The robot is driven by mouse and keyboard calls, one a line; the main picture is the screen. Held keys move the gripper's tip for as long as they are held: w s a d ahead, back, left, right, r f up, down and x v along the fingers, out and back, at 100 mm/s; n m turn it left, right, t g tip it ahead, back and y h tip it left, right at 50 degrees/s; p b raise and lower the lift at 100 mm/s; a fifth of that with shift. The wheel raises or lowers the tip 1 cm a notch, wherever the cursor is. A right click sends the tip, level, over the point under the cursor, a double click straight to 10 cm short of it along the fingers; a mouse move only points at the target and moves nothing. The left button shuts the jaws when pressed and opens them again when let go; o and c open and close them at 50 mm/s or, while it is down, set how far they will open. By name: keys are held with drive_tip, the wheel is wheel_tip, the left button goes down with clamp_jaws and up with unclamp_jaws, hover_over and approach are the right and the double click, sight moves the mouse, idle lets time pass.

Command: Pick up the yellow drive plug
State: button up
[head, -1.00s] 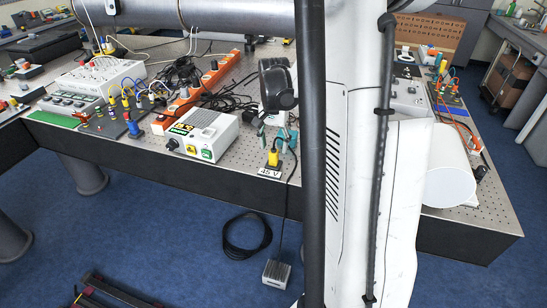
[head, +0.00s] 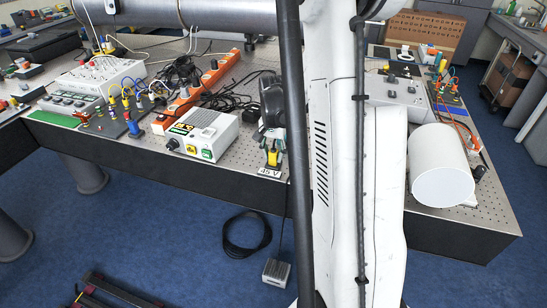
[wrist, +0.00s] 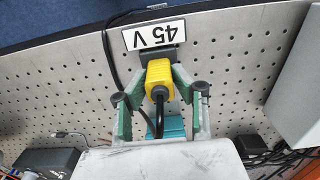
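The yellow drive plug (wrist: 158,75) stands upright at the table's front edge by the "45 V" label, its black cable trailing from it. In the head view the plug (head: 272,158) is partly covered by my gripper (head: 272,150). In the wrist view my gripper (wrist: 160,82) has its green-padded fingers on both sides of the plug, with narrow gaps that suggest it is open around it. Firm contact cannot be made out. The "45 V" label (wrist: 153,34) lies just beyond the plug in the wrist view.
A white-topped power unit (head: 205,132) stands left of the plug. An orange power strip (head: 215,75) and black cables lie behind it. A white cylinder (head: 442,165) lies at the right. A grey box (wrist: 295,95) is near the gripper's right in the wrist view.

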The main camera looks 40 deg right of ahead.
sight(272, 152)
clamp_jaws()
drive_tip(key=shift+r, duration=0.5)
drive_tip(key=r, duration=0.3)
drive_tip(key=shift+a+r, duration=0.25)
drive_tip(key=shift+a, duration=0.1)
drive_tip(key=a+r+b, duration=0.1)
drive_tip(key=a+r, duration=0.5)
drive_tip(key=a, duration=0.5)
drive_tip(key=shift+s+r, duration=0.2)
drive_tip(key=shift+r, duration=0.05)
